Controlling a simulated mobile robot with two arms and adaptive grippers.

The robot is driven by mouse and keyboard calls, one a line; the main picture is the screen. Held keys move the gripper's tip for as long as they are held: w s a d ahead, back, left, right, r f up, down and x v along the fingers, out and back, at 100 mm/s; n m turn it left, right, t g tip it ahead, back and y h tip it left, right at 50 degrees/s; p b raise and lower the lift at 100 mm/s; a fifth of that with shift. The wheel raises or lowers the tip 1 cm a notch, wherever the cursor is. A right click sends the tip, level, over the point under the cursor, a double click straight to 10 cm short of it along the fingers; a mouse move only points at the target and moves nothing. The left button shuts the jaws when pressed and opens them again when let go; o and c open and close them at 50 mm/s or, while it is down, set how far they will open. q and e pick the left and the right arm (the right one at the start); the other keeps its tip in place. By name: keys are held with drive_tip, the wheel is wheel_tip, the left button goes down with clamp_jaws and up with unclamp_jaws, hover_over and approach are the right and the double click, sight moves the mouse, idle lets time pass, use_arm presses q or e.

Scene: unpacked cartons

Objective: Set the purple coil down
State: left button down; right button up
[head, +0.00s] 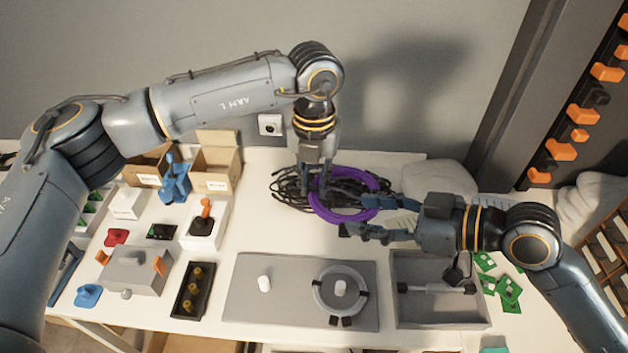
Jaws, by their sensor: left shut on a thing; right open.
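The purple coil (335,216) is a ring near the back middle of the table, tilted over a heap of black cable (287,192). My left gripper (311,184) points down at the coil's left side and is shut on it. I cannot tell whether the coil touches the cable or hangs just above it. My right gripper (356,213) comes in from the right, open, with its fingers spread at the coil's right edge. Its fingers hide part of that edge.
In front lie a grey plate (245,298) with a white peg and a grey ring, and a grey tray (440,317). Cardboard boxes (216,163) and small parts stand left. Green boards (508,289) lie right.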

drive_tip(key=v, duration=0.5)
wheel_tip(320, 180, down, 22)
drive_tip(key=s+m+g+h, duration=0.1)
drive_tip(key=m+g+h, duration=0.1)
drive_tip(key=m, duration=0.6)
drive_tip(key=s+a+f+m+g+h, duration=0.1)
drive_tip(key=s+f+m+g, duration=0.1)
drive_tip(key=s+f, duration=0.6)
drive_tip(key=s+a+f+m+g, duration=0.1)
drive_tip(key=s+f+m, duration=0.3)
drive_tip(key=f, duration=0.7)
drive_tip(key=d+f+t+h, duration=0.1)
drive_tip(key=d+f+h, duration=0.2)
drive_tip(key=d+f, duration=0.3)
drive_tip(key=d+f+t+h, duration=0.15)
drive_tip(key=d+f, duration=0.25)
drive_tip(key=f, duration=0.5)
drive_tip(key=s+d+f+n+g+h, duration=0.1)
drive_tip(key=s+f+n+h, duration=0.1)
drive_tip(key=s+f, duration=0.4)
drive_tip(key=s+d+f+n+g+h, duration=0.1)
drive_tip(key=s+f, duration=0.5)
drive_tip(key=s, duration=0.7)
drive_tip(key=shift+s+d+f+n+g+h, duration=0.2)
drive_tip(key=shift+d+n+g+h, duration=0.2)
drive_tip(key=shift+d+h, duration=0.4)
drive_tip(key=shift+a, duration=0.1)
